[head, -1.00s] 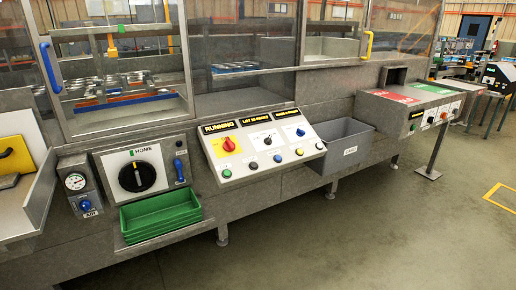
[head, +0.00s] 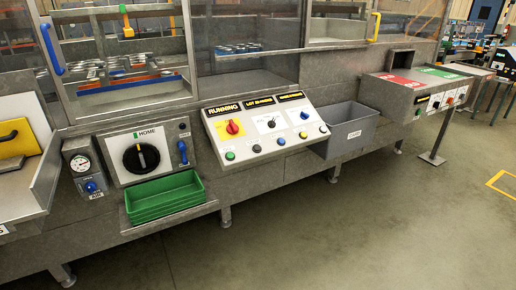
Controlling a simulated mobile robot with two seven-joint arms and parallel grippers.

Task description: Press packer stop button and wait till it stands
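The white sloped control panel (head: 262,135) is on the machine front near the middle of the head view. Its left display (head: 223,109) reads RUNNING. Below that display is a red rotary switch (head: 233,127) on a yellow plate. A black knob (head: 271,124) and a blue knob (head: 304,115) sit to its right. A row of small round buttons runs along the panel's lower edge, with a green button (head: 230,156) at the left end. Their labels are too small to read. Neither of my grippers is in view.
A stack of green trays (head: 163,197) stands on a ledge left of the panel, below a HOME dial (head: 141,157). A grey bin (head: 347,131) is right of the panel. A second console (head: 420,92) stands farther right. The floor (head: 350,235) in front is clear.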

